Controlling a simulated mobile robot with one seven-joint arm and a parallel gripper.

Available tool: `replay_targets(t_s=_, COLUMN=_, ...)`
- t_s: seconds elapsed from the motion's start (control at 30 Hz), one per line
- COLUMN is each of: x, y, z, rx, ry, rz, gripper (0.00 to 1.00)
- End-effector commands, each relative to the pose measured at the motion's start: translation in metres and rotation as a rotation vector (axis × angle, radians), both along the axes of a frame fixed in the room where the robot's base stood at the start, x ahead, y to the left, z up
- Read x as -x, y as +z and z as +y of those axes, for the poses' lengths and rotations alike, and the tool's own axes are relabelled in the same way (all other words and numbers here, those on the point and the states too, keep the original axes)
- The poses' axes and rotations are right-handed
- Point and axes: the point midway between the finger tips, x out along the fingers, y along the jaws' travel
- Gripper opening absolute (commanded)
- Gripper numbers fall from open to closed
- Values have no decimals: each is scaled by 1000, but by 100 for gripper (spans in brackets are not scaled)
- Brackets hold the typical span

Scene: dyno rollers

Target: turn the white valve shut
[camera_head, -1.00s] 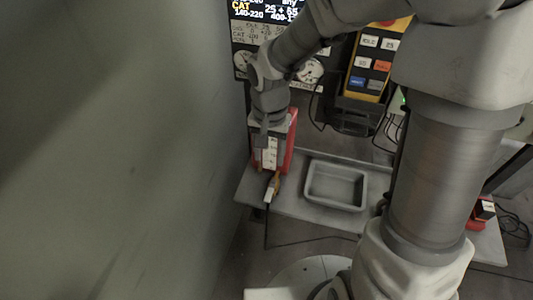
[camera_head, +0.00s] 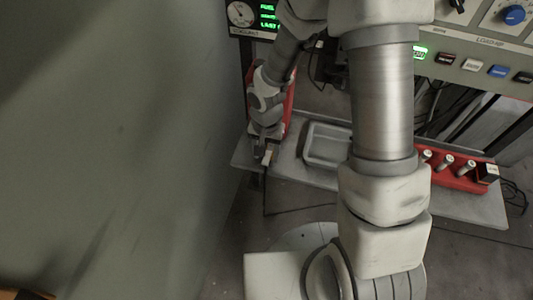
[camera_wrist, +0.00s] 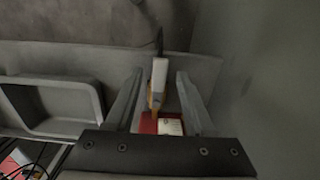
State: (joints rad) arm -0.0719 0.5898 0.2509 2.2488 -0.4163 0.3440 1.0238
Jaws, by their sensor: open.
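My gripper (camera_head: 267,150) is low over the left end of the grey bench. In the wrist view its two fingers (camera_wrist: 160,76) are open, one on each side of a small white and orange piece (camera_wrist: 159,77), with a gap on both sides. A dark cable runs from the piece's far end. I cannot tell whether this piece is the white valve. A red box with a white label (camera_wrist: 168,127) shows nearer the palm, between the fingers. In the head view my wrist hides most of this red box (camera_head: 289,103). No valve is clearly recognisable.
A grey tray (camera_head: 327,145) lies on the bench right of my gripper. A red rack (camera_head: 455,176) with several white-topped cylinders stands at the right end. A control panel (camera_head: 480,66) stands behind. A grey wall surface (camera_head: 110,150) fills the left side.

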Motion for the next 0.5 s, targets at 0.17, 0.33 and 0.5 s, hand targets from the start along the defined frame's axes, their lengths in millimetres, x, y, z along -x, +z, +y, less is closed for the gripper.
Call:
replay_targets(t_s=0.17, x=0, y=-3, z=0, rx=0, ry=0, rz=0, gripper=54)
replay_targets(t_s=0.33, x=0, y=-3, z=0, rx=0, ry=-1, rz=0, gripper=48)
replay_targets(t_s=0.5, x=0, y=-2, z=0, rx=0, ry=-1, rz=0, gripper=18)
